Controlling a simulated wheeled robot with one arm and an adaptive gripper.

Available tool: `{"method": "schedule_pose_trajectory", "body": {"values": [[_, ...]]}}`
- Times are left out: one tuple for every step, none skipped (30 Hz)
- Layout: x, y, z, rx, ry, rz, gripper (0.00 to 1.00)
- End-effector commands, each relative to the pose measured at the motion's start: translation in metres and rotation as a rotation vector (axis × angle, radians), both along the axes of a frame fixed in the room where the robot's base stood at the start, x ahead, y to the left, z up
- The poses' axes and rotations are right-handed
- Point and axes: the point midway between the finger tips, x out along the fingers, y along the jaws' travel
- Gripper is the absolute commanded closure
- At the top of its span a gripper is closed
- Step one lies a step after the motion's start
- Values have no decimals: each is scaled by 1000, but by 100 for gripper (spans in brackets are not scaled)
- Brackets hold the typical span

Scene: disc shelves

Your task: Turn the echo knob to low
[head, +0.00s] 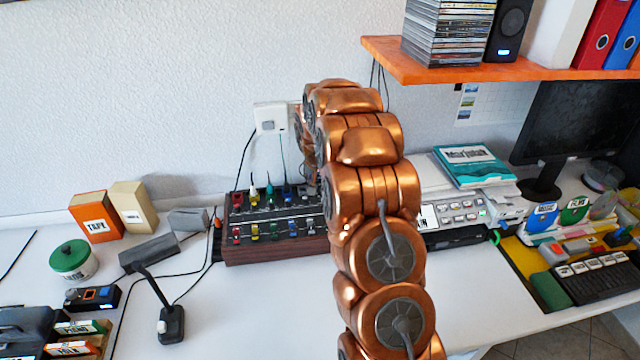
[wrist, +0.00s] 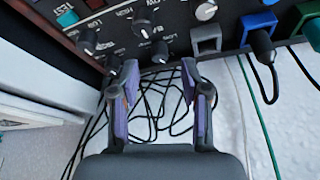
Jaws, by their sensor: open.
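In the wrist view a dark control panel (wrist: 115,15) crosses the top, with several small black knobs. One black knob (wrist: 160,50) lies just beyond and between my fingertips. Another knob (wrist: 143,26) is above it, and two more (wrist: 88,41) are to the left. LOW and HIGH labels show near them; I cannot read which one is echo. My gripper (wrist: 159,68) is open and empty, its purple-padded fingers apart. In the head view my copper arm hides the gripper. A wood-sided mixer (head: 270,252) shows to the left of my arm.
Black cables hang behind my fingers in the wrist view, and coloured plugs (wrist: 262,45) sit at the upper right. In the head view an orange shelf (head: 470,75) overhangs at the upper right. The white desk (head: 260,320) is clear in front of the mixer.

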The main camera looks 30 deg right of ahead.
Motion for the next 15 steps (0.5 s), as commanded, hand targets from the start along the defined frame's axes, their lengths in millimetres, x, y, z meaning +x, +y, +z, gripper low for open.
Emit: {"method": "schedule_pose_trajectory", "body": {"values": [[1, -1, -5, 2, 4, 0, 54], [2, -2, -8, 1, 3, 0, 54], [3, -4, -12, 1, 2, 0, 54], [5, -4, -15, 1, 2, 0, 54], [6, -5, -17, 1, 1, 0, 54], [7, -6, -21, 1, 1, 0, 54], [7, -7, -24, 1, 1, 0, 54], [8, -7, -26, 1, 1, 0, 54], [9, -8, -28, 1, 1, 0, 54], [9, -8, -30, 1, 1, 0, 54], [10, -8, -31, 1, 1, 0, 54], [10, -8, -32, 0, 0, 0, 54], [10, -9, -32, 0, 0, 0, 54], [10, -9, -32, 0, 0, 0, 54], [10, -9, -32, 0, 0, 0, 54]]}}
